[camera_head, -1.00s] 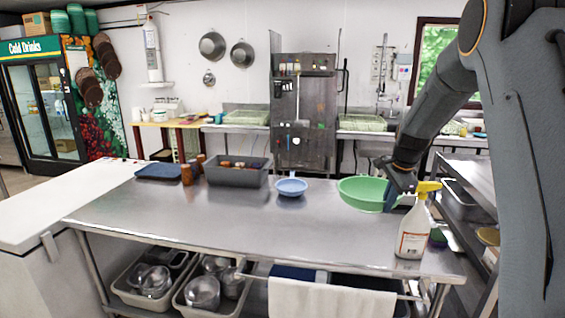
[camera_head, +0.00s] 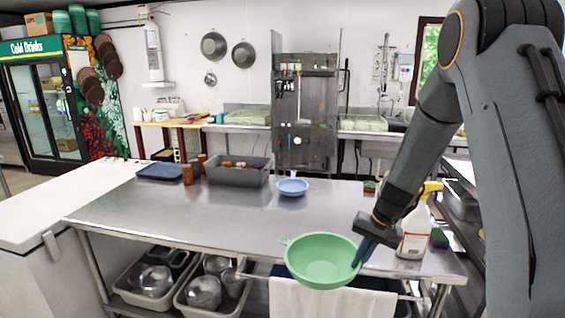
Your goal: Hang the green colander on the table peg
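The green colander (camera_head: 320,262) is in the head view, in front of the steel table's front edge. It is tilted, with its open inside facing the camera and a small loop handle at its upper left. My gripper (camera_head: 361,254) is at the colander's right rim and appears shut on it, holding it clear of the tabletop. I cannot make out the table peg for certain; a rail runs below the front edge, and the colander covers part of that area.
The steel table (camera_head: 200,213) has a clear middle. A spray bottle (camera_head: 414,236) stands close to my gripper's right. A blue bowl (camera_head: 292,188), a grey bin (camera_head: 238,178) and a blue tray (camera_head: 160,171) sit farther back. A white towel (camera_head: 320,300) hangs below the colander.

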